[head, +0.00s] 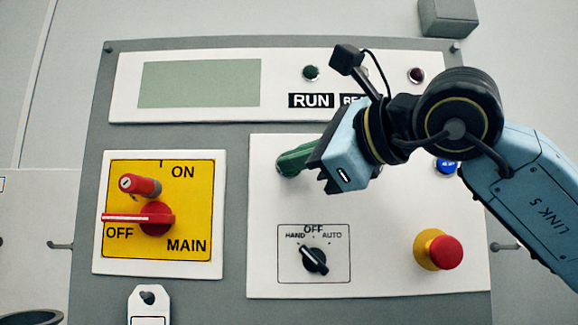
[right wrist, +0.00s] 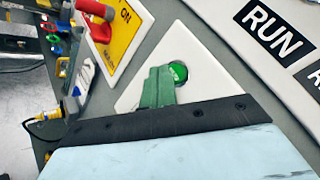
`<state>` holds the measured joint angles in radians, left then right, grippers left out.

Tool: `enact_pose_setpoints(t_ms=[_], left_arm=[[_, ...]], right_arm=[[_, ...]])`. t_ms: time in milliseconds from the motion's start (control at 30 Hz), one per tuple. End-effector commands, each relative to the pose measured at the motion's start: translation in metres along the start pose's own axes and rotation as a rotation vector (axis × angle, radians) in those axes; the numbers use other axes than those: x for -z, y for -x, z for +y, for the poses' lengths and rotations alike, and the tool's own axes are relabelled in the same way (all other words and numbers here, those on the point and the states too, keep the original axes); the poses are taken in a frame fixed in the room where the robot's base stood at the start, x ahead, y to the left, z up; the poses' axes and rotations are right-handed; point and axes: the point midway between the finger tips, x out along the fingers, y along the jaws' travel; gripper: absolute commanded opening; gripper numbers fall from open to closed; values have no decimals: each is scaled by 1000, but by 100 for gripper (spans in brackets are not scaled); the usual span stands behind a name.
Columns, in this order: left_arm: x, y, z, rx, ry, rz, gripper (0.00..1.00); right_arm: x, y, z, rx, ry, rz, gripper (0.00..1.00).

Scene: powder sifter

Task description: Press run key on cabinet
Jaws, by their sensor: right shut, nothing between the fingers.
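The cabinet (head: 180,305) faces me with a white key panel (head: 400,210). In the right wrist view a round bright green key (right wrist: 179,72) sits on that panel, partly covered by my gripper. I take it for the run key, though no label shows on it. My right gripper (head: 288,163) has green fingers, shut and empty, with the tips at or just before this key. The fingertips also show in the right wrist view (right wrist: 160,72), beside the key's left edge. I cannot tell whether they touch it. In the head view the key is largely hidden behind the fingers.
A dark green lamp (head: 311,73) sits above the RUN label (head: 312,101). A blue button (head: 447,166), a red emergency knob (head: 445,252) and a HAND/OFF/AUTO selector (head: 315,260) share the key panel. A red main switch (head: 152,218) on a yellow plate points at OFF.

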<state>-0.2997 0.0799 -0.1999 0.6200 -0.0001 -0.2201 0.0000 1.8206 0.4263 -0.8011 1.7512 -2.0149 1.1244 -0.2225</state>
Motion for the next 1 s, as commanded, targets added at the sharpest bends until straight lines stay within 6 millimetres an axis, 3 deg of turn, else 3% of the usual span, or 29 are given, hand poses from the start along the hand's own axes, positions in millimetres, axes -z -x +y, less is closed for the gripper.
enact_pose_setpoints(t_ms=[600,1000], left_arm=[[-2,-27,1,0,0,0,77],[-2,-28,1,0,0,0,77]], right_arm=[[-23,32,25,0,1,-1,0],[-26,35,25,-1,0,0,0]])
